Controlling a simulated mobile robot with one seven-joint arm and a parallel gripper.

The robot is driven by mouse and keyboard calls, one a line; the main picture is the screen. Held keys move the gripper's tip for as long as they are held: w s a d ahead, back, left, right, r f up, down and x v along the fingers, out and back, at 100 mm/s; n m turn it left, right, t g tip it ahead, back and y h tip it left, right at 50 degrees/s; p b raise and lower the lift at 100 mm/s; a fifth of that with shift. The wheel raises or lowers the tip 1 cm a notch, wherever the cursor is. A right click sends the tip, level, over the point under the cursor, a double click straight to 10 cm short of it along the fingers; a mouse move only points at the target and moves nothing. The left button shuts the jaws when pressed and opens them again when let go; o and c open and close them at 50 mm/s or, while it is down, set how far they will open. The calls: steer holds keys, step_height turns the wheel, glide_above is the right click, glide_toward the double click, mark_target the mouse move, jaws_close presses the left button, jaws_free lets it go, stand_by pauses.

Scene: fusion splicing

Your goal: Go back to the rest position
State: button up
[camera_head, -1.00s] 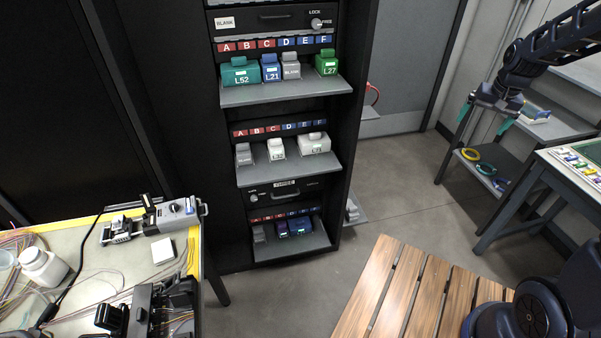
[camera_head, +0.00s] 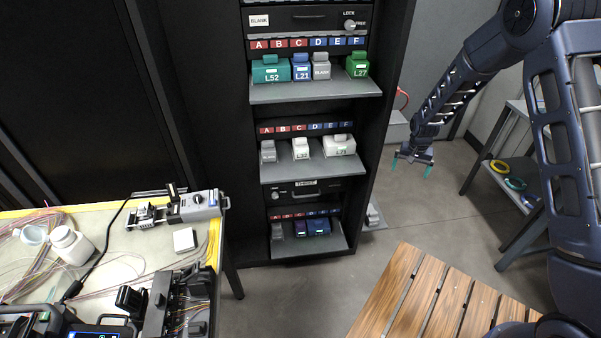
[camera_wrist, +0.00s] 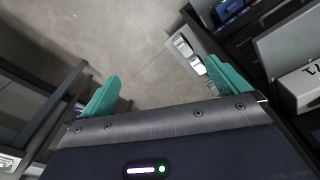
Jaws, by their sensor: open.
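My gripper (camera_head: 413,166) hangs from my dark blue arm to the right of the black rack, in front of the grey wall. Its teal fingertips point down and are spread apart with nothing between them. In the wrist view the gripper (camera_wrist: 165,92) shows its two teal fingers wide apart over bare grey floor. It touches nothing that I can see.
A black rack (camera_head: 388,110) holds shelves of labelled modules, including a teal L52 (camera_head: 271,70). A cluttered workbench (camera_head: 130,262) stands at left with a splicing device (camera_head: 198,206). A slatted wooden surface (camera_head: 425,300) is in front. A shelf unit (camera_head: 515,165) stands at right.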

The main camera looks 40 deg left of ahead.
steer(key=s+a+f+n+t+y, duration=0.1)
steer(key=s+a+f, duration=0.3)
steer(key=a+f, duration=0.65)
steer(key=s+a+f+n+t+y, duration=0.15)
steer(key=s+a+f, duration=0.25)
steer(key=a+f, duration=0.7)
steer(key=s+a+f+n+t+y, duration=0.2)
steer(key=s+a+f+t+y, duration=0.3)
steer(key=a, duration=0.4)
steer(key=s+a+r+n+t+y, duration=0.1)
steer(key=s+a+r+t+y, duration=0.3)
steer(key=s, duration=0.3)
steer(key=w+a+f+y, duration=0.1)
steer(key=w+a, duration=0.5)
steer(key=w, duration=0.1)
steer(key=shift+f, duration=0.1)
steer(key=v, duration=0.9)
steer(key=shift+s+d, duration=0.25)
steer(key=shift+s, duration=0.05)
